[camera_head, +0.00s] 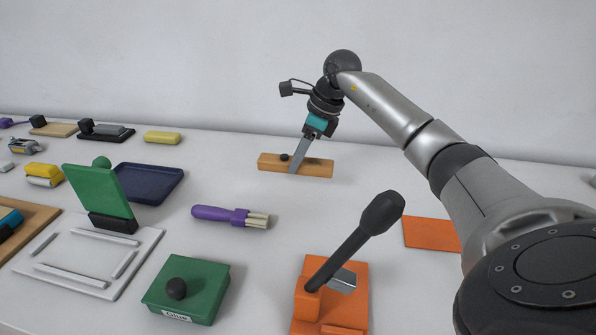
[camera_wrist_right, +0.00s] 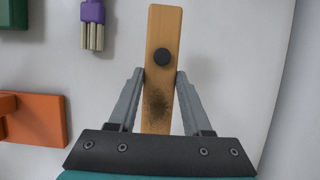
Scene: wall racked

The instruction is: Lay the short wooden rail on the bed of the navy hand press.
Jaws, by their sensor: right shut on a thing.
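The short wooden rail (camera_head: 318,168) is a light-brown bar with a black knob on top, at the back middle of the table. My right gripper (camera_head: 294,170) reaches down to it and is shut on it, with a finger across its near side. In the right wrist view the rail (camera_wrist_right: 163,25) runs between the two fingers of the gripper (camera_wrist_right: 160,76), with the knob and a dark smudge showing. Whether the rail touches the table is unclear. My left gripper is not in view.
An orange press (camera_head: 350,300) with a raised black lever stands at front. A green box (camera_head: 205,275), a purple-handled brush (camera_head: 222,215), a white frame (camera_head: 150,240) and a green upright panel (camera_head: 97,190) stand left. An orange plate (camera_head: 430,233) lies right. White table around the rail is clear.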

